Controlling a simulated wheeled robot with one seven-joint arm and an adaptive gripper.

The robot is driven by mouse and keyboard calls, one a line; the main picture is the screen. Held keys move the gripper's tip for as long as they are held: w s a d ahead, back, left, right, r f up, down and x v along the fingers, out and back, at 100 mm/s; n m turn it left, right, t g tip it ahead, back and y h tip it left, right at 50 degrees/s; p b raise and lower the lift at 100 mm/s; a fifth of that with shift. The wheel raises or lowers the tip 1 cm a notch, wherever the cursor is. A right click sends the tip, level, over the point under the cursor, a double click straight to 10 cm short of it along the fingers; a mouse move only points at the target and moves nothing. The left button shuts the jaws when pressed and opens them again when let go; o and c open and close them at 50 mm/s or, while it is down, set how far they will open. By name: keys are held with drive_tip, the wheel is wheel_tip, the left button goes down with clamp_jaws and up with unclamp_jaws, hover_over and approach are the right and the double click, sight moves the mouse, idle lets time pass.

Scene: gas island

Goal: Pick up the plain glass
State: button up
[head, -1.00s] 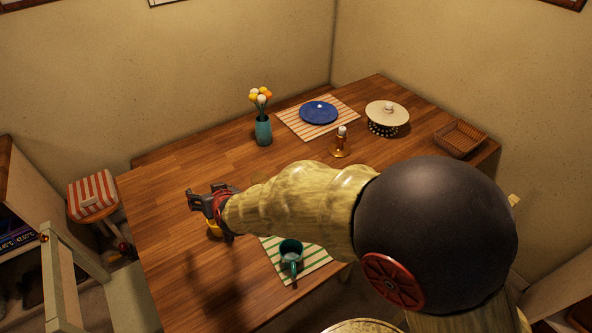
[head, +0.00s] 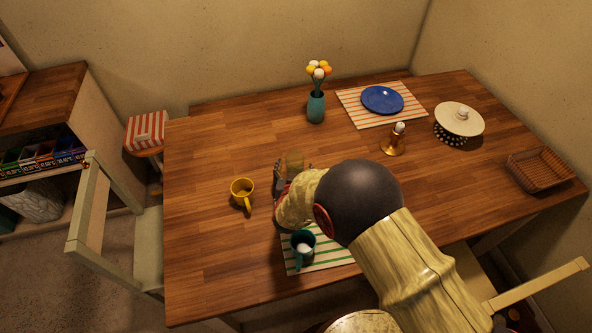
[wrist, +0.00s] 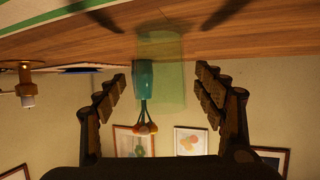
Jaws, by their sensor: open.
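The plain glass (head: 294,161) is a see-through, faintly yellow tumbler standing upright on the wooden table. In the wrist view, which is upside down, the glass (wrist: 172,92) shows centred between the fingers, with space on both sides. My gripper (wrist: 160,82) is open and empty, level and low over the table, pointing at the glass. In the head view my gripper (head: 292,177) is partly hidden by my arm, just on the near side of the glass. I cannot tell how far the glass sits between the fingertips.
A yellow mug (head: 242,188) stands left of my gripper. A teal mug (head: 303,243) is on the green-striped mat (head: 330,255) below my arm. A teal flower vase (head: 316,107) stands behind the glass; a brass candlestick (head: 394,146) is to the right.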

drive_tip(key=shift+x, duration=1.2)
drive_tip(key=shift+f, duration=0.1)
drive_tip(key=c, duration=0.3)
drive_tip(key=c, duration=1.1)
drive_tip(key=shift+a, duration=0.1)
